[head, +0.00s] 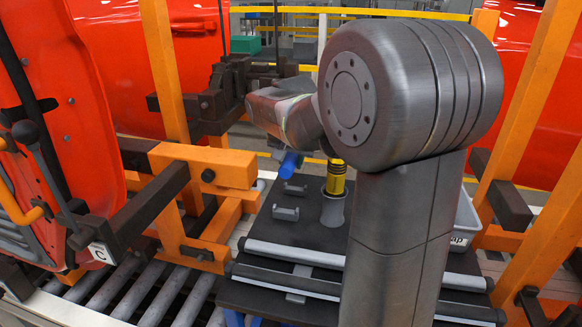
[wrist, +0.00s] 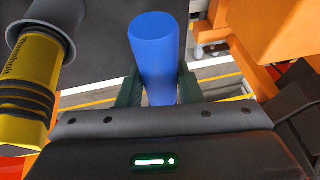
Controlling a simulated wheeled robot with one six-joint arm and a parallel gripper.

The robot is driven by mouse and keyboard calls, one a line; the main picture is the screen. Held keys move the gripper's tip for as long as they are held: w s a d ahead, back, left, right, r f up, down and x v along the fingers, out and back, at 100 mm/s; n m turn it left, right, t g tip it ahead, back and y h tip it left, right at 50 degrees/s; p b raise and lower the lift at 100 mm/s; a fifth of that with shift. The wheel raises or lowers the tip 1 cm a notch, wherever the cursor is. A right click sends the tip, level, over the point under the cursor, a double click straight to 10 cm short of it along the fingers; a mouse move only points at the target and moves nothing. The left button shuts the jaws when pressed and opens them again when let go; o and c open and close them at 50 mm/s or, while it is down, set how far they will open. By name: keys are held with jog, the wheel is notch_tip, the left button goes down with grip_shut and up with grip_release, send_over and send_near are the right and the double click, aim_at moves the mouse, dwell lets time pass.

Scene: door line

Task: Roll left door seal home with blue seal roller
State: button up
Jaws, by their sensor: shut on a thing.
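The blue handle of the seal roller (wrist: 158,55) stands between the two dark green fingers of my gripper (wrist: 160,88) in the wrist view. My gripper is shut on it. In the head view the blue roller (head: 288,165) shows as a small piece above the dark cart top; my arm hides most of the gripper, and the roller's wheel end cannot be made out. The red door (head: 85,70) stands at the left in an orange carrier, well apart from the roller. I cannot tell its seal clearly from its dark edges.
A yellow and black tool (head: 336,178) stands in a grey holder on the dark cart (head: 300,232), also near the gripper in the wrist view (wrist: 30,80). Grey brackets (head: 286,213) and long bars lie there. Orange posts (head: 535,90) and a dark clamp arm (head: 135,208) are obstacles.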

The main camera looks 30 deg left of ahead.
aim_at(289, 154)
jog(key=o, duration=0.5)
grip_shut()
jog(key=shift+r+p, duration=1.6)
jog(key=shift+r, duration=0.45)
jog(key=shift+s+f, duration=0.1)
jog(key=shift+s, duration=0.2)
jog(key=s+b, duration=0.5)
jog(key=s, duration=1.6)
jog(key=shift+s, duration=0.2)
